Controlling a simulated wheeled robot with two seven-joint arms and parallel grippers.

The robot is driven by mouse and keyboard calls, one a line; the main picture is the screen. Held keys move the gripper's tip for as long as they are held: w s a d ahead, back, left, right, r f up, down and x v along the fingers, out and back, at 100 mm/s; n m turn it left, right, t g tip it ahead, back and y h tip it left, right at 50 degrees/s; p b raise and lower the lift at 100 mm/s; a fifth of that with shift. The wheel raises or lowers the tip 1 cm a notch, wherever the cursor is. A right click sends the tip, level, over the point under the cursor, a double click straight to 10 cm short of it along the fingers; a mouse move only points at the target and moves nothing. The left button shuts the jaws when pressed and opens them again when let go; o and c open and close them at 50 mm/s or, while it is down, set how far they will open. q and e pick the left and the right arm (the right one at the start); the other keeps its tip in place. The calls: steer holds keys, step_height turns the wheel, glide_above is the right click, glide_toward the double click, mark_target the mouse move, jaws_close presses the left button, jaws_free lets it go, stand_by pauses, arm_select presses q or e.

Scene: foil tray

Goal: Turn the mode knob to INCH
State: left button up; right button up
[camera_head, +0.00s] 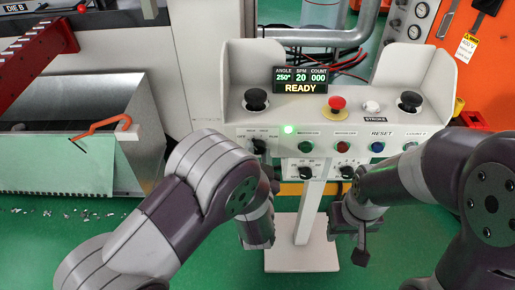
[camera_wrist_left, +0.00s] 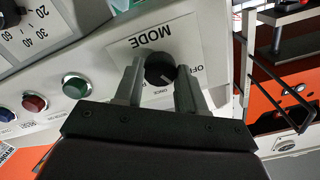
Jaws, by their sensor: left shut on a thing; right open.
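The black mode knob (camera_head: 259,147) is at the left end of the upper panel row. In the left wrist view the knob (camera_wrist_left: 160,69) sits under upside-down MODE lettering. Its white line points to the lower right, between the OFF and ONCE lettering; the label there is hidden behind a finger. My left gripper (camera_wrist_left: 160,76) is shut on the knob, one finger on each side. In the head view my left arm largely hides that gripper. My right gripper (camera_head: 347,238) is open and empty, below the panel in front of the pedestal.
Green (camera_head: 305,147), red (camera_head: 342,147) and blue (camera_head: 377,147) buttons line the row right of the knob. Two dials (camera_head: 306,172) (camera_head: 344,172) sit below. A red mushroom button (camera_head: 337,103) is on top. The display (camera_head: 300,80) reads READY, and a metal bin (camera_head: 150,130) stands left.

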arm_select(q)
steer(key=shift+m+p, duration=0.55)
steer(key=shift+m, duration=0.35)
arm_select(e)
steer(key=shift+r, duration=0.75)
arm_select(q)
steer(key=o, duration=1.1)
steer(key=shift+c, duration=0.2)
arm_select(e)
steer(key=shift+s, duration=0.1)
